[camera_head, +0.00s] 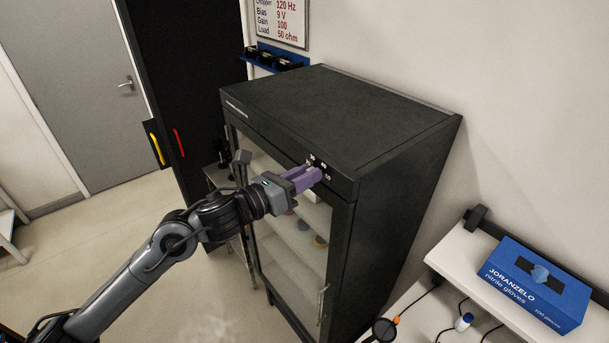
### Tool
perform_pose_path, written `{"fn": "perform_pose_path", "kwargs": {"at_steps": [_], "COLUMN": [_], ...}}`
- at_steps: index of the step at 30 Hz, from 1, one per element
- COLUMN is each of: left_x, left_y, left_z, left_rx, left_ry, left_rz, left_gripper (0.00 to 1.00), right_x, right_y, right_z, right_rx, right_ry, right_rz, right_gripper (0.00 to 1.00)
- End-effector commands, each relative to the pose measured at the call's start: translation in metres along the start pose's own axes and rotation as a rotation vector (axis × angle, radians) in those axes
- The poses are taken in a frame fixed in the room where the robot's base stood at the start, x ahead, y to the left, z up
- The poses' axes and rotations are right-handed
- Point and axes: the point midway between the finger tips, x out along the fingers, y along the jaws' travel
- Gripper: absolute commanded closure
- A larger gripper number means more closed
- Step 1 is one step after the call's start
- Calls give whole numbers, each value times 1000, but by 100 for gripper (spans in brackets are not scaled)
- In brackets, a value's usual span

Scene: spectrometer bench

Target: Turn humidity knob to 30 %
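The humidity knob's dial, with small white numbers (323,165), is on the upper front edge of a black glass-fronted cabinet (335,110). My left gripper (316,174) has purple fingers that reach the front panel at the dial, with a gap between them. The fingers hide the knob, so I cannot see its pointer or setting. I cannot tell whether the fingers are closed on it or only around it. My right gripper is not in view.
A blue nitrile gloves box (532,285) sits on a white shelf at the lower right. A blue rack (270,56) is on the wall behind the cabinet. A grey door (80,90) stands at the far left. Open floor lies left of the cabinet.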

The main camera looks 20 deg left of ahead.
Motion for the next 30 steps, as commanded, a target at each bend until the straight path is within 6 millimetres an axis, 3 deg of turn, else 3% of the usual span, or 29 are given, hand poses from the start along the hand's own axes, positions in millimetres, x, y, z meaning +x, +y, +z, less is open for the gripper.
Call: {"fn": "perform_pose_path", "kwargs": {"at_steps": [1,5,17,30], "left_x": [0,0,0,0], "left_y": [0,0,0,0], "left_z": [0,0,0,0], "left_rx": [0,0,-62,-405], "left_ry": [0,0,-1,-2], "left_rz": [0,0,0,-1], "left_gripper": [82,100,100,100], "right_x": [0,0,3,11], "right_y": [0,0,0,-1], "right_z": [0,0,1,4], "right_rx": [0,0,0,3], "right_ry": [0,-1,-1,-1], "right_rz": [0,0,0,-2], "right_gripper": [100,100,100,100]}}
